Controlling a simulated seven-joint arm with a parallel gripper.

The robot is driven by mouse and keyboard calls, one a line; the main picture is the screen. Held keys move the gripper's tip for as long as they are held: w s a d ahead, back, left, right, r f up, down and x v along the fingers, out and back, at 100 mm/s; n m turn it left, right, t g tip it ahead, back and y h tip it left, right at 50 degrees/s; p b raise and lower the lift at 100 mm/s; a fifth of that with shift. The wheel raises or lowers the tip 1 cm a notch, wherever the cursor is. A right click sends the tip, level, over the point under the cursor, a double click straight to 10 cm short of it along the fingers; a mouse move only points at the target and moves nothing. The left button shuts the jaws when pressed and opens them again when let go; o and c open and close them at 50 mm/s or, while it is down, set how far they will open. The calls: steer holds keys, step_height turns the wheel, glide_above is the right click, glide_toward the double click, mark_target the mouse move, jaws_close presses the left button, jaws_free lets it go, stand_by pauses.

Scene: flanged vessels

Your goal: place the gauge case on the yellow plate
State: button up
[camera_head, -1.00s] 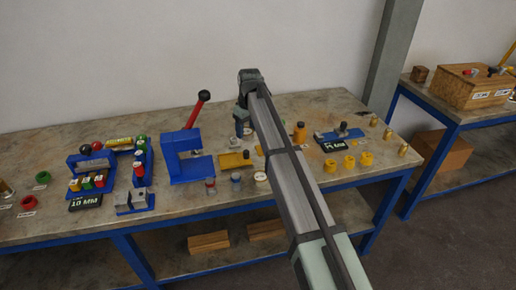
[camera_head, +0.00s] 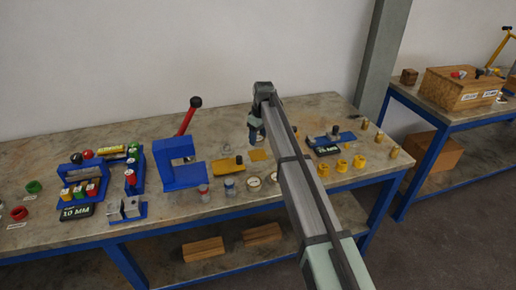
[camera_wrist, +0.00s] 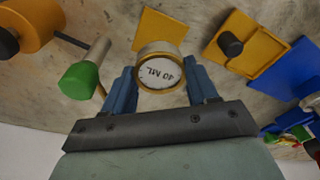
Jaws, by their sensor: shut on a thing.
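In the head view my gripper (camera_head: 257,136) hangs over the bench behind the yellow plate (camera_head: 259,155) in the picture. The held case is not clearly visible there. I cannot tell its exact height above the plate.
A yellow block with a dark knob (camera_wrist: 240,50) lies beside the plate, near the blue press (camera_head: 178,165) with its red lever. A green-capped piece (camera_wrist: 80,80) and an orange cylinder (camera_wrist: 28,25) stand opposite.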

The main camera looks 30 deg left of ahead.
mark_target(261, 139)
steer(key=shift+f, duration=2.8)
steer(key=shift+f, duration=0.1)
steer(key=o, duration=1.2)
steer(key=shift+c, duration=0.2)
steer(key=r, duration=0.4)
steer(key=d+r, duration=0.1)
steer(key=r, duration=0.7)
steer(key=shift+s+d+r, duration=0.1)
steer(key=shift+s+d, duration=0.05)
steer(key=shift+d, duration=0.05)
